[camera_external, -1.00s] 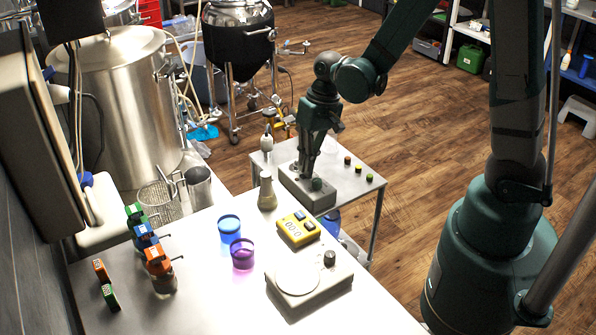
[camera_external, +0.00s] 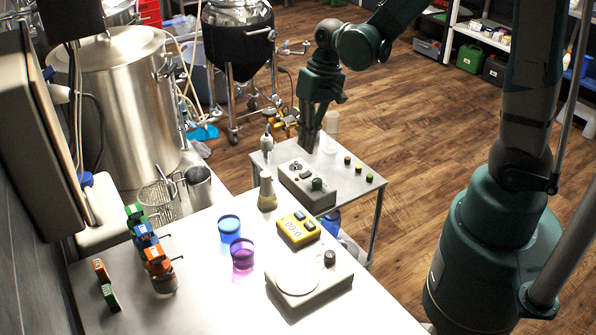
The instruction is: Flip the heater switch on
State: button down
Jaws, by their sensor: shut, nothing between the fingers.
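A grey control box (camera_external: 312,195) stands on the small side table. On its top are a small round switch (camera_external: 296,166) at the far end and a dark green knob (camera_external: 317,184) at the near end. No label is readable, and I cannot tell which way the switch is set. My gripper (camera_external: 307,150) points down with its fingers shut and empty. In the picture its tips lie just above the far end of the box, apparently clear of it.
The side table (camera_external: 345,200) also holds several small buttons and a clear bottle (camera_external: 331,125). On the near bench stand a flask (camera_external: 267,192), blue and purple beakers, a yellow timer (camera_external: 299,228) and a hotplate (camera_external: 335,283). A large steel kettle (camera_external: 125,100) stands at left.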

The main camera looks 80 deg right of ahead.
jog(key=shift+w+a+p+v, duration=0.1)
jog(key=shift+w+a+v, duration=0.05)
jog(key=shift+v, duration=0.75)
jog(key=shift+w+a+p+v, duration=0.1)
jog(key=shift+v, duration=0.75)
jog(key=shift+w+a+p+v, duration=0.1)
jog(key=shift+w+a+v, duration=0.05)
jog(key=shift+v, duration=0.75)
jog(key=shift+r, duration=0.1)
jog(key=s+a+r+n+t+b, duration=0.1)
jog(key=s+a+r+n, duration=0.2)
jog(key=a, duration=0.3)
jog(key=s+a+r+n+t+h+b, duration=0.1)
jog(key=s+a+r+n+t, duration=0.1)
jog(key=a+r, duration=0.3)
jog(key=s+a+r+n+t, duration=0.2)
jog(key=s+a+r+n, duration=0.1)
jog(key=a, duration=0.5)
jog(key=shift+s+a+r+n+h+b, duration=0.4)
jog(key=shift+r+n, duration=0.1)
jog(key=shift+r, duration=0.35)
jog(key=c, duration=3.2)
grip_release()
jog(key=shift+c, duration=0.2)
